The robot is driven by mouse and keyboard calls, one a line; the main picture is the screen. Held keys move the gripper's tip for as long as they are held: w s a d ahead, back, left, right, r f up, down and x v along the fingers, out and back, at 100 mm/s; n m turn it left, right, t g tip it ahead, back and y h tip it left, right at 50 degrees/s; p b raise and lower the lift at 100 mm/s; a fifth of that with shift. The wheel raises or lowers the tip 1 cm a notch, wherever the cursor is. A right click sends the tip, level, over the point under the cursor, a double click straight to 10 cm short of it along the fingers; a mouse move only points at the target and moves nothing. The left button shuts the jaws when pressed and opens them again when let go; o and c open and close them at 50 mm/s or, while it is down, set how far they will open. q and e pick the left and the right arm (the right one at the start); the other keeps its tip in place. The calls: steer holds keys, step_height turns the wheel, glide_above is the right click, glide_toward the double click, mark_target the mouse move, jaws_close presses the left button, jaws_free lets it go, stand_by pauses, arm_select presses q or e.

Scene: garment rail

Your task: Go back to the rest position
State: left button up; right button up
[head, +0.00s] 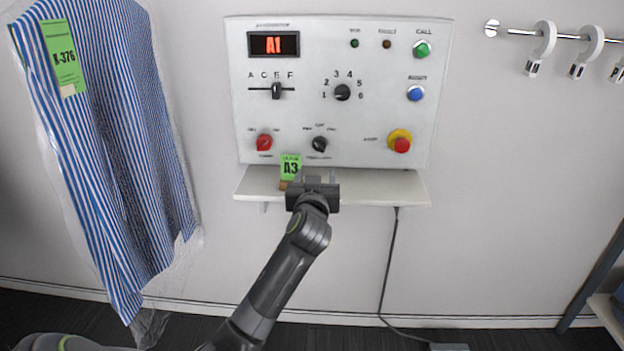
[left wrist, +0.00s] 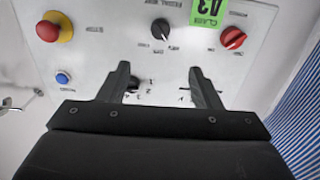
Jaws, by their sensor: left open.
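My left gripper (head: 316,177) is in front of the narrow shelf below the control panel (head: 310,110), its arm reaching up from below. In the left wrist view its two fingers (left wrist: 158,70) are spread apart with nothing between them, and the panel (left wrist: 100,60) shows upside down behind them. A green card marked A3 (head: 290,167) stands by the shelf, just left of the gripper; it also shows in the left wrist view (left wrist: 208,12). My right gripper is not in view.
The white shelf (head: 400,188) juts out below the panel. A blue-striped garment in clear film (head: 110,130) with a green tag hangs at left. A rail with white hooks (head: 541,48) is at upper right. A cable (head: 388,265) hangs to the floor.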

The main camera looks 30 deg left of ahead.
arm_select(q)
step_height(320, 180, down, 24)
steer(key=s+m+g+h, duration=0.2)
steer(key=m+g+h, duration=0.1)
steer(key=g, duration=0.1)
steer(key=s+f+m+g+h, duration=0.1)
steer(key=s+f, duration=0.3)
steer(key=f, duration=0.3)
steer(key=s+f+g, duration=0.1)
steer(key=s+f, duration=0.3)
steer(key=f, duration=0.3)
steer(key=s+f+m+g+h, duration=0.1)
steer(key=s+f+g, duration=0.1)
steer(key=s+f, duration=0.45)
steer(key=s+d+f+g+h+p, duration=0.15)
steer(key=s+f+g, duration=0.25)
steer(key=s+f, duration=1.4)
steer(key=s+d+f+g, duration=0.1)
steer(key=s+d+f, duration=0.1)
steer(key=s, duration=0.9)
steer(key=s+d+f+g, duration=0.1)
steer(key=s+d+f, duration=0.1)
steer(key=s, duration=0.9)
steer(key=shift+s+f+g+h, duration=0.2)
steer(key=shift+g+h, duration=0.1)
steer(key=shift+h, duration=0.15)
steer(key=shift+d, duration=0.1)
steer(key=shift+c, duration=0.2)
